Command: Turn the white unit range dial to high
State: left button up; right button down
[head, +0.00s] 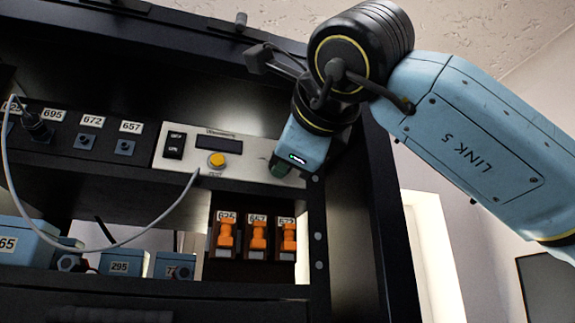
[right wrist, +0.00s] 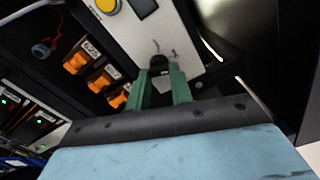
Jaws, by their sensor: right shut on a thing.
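The white unit (head: 235,160) is a panel in the black rack, with a small dark display (head: 219,143), a round yellow button (head: 217,159) and a black rocker switch (head: 174,145). My right gripper (head: 279,169) is at the right end of its front. In the right wrist view its green fingers are closed around the dark range dial (right wrist: 158,63). Short marks show on the panel just beyond the dial, too small to read. The dial's pointer cannot be made out, and in the head view the gripper hides the dial. My left gripper is not in view.
Orange connectors (head: 257,235) sit in a dark block below the unit. A grey cable (head: 118,247) hangs from the socket panel (head: 60,130) at left to the unit's lower edge. Blue boxes (head: 125,264) stand on the lower shelf. The rack's right post (head: 318,230) is close to my gripper.

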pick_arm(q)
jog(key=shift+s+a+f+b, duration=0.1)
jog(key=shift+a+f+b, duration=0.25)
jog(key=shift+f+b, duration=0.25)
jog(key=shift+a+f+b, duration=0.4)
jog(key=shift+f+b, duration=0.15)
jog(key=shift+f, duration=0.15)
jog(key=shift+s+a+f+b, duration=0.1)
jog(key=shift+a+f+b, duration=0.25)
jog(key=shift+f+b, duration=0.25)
pick_arm(e)
jog(key=shift+a+f+m, duration=0.1)
jog(key=shift+f+m, duration=0.05)
jog(key=shift+m, duration=3.95)
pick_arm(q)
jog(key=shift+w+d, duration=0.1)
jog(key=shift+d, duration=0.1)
pick_arm(e)
jog(key=c, duration=1.2)
grip_release()
jog(key=shift+c, duration=0.2)
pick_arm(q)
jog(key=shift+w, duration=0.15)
